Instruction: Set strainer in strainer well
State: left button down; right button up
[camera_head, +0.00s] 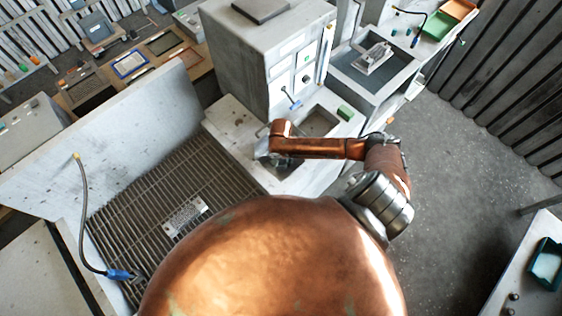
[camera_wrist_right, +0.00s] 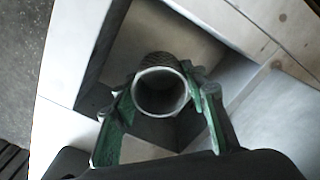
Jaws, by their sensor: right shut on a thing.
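My right gripper (camera_wrist_right: 160,95) is shut on the strainer (camera_wrist_right: 160,74), a short round tube with a pale open rim and a dark mesh side. The two green fingers hold it from either side. Beneath it in the right wrist view is a square recess (camera_wrist_right: 186,42) with sloping grey walls, which looks like the strainer well. The strainer appears in front of the recess; its height above the floor cannot be told. In the head view, my right gripper (camera_head: 272,158) points down at the counter beside a square recess (camera_head: 319,122). The strainer is hard to make out there. My left gripper is out of view.
A tall grey cabinet (camera_head: 285,55) with dials stands behind the recess. A green block (camera_head: 345,112) lies at its right edge. A slatted grate (camera_head: 160,190) lies left, with a hose (camera_head: 82,210) at its far left. A sink with a metal fixture (camera_head: 375,57) is at the back right.

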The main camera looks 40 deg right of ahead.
jog(key=shift+f, duration=0.15)
jog(key=shift+f+b, duration=0.45)
jog(key=shift+f, duration=0.6)
jog(key=shift+f+p, duration=0.1)
jog(key=shift+p, duration=0.35)
dwell(0.4)
jog(key=o, duration=1.3)
